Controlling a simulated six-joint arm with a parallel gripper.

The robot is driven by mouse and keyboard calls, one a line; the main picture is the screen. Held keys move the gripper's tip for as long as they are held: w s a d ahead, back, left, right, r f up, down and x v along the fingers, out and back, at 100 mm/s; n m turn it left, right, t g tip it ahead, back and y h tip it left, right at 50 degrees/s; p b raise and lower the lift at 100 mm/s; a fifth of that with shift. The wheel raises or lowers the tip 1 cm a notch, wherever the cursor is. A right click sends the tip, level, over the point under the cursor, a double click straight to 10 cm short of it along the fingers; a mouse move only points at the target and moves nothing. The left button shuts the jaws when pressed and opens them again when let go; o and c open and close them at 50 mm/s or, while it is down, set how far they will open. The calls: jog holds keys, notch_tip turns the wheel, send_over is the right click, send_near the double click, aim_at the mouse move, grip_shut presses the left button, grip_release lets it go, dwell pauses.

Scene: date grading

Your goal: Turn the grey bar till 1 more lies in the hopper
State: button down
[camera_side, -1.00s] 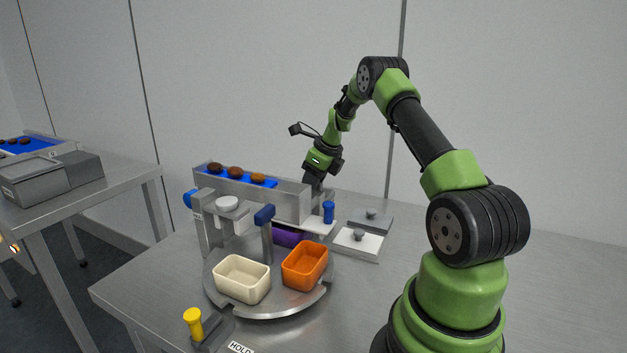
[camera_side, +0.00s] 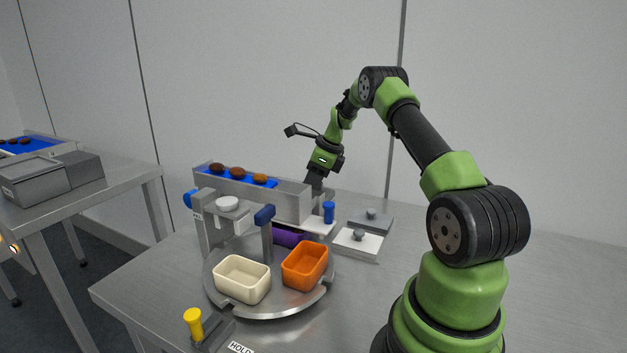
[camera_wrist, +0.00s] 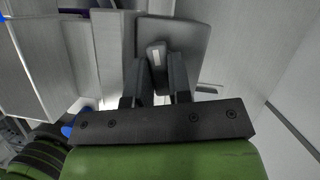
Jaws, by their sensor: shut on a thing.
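My gripper (camera_wrist: 156,82) is shut on the grey bar (camera_wrist: 156,52), whose end with a pale patch shows between the fingers in the wrist view. In the side view my gripper (camera_side: 314,186) is at the right end of the grey feeder trough (camera_side: 290,200), and its fingertips and the bar are largely hidden behind it. Brown dates lie in a row on the blue belt (camera_side: 199,169): a dark one (camera_side: 216,168), a middle one (camera_side: 237,173) and a lighter one (camera_side: 260,179) nearest my gripper. I cannot make out the hopper's inside.
A round turntable (camera_side: 265,308) in front carries a cream bin (camera_side: 242,292) and an orange bin (camera_side: 304,281). A blue-knobbed post (camera_side: 329,212) stands close to my gripper. Lidded plates (camera_side: 360,246) lie to the right. A yellow knob (camera_side: 193,318) stands at the front.

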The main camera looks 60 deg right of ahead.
jog(key=n, duration=0.2)
jog(key=n+g+y, duration=0.1)
jog(key=n, duration=0.1)
jog(key=shift+d+n+y, duration=0.1)
jog(key=shift+n+y, duration=0.2)
jog(key=shift+n, duration=1)
jog(key=shift+n+g+y, duration=0.3)
jog(key=shift+n, duration=0.1)
jog(key=c, duration=1.3)
grip_release()
jog(key=shift+m, duration=0.3)
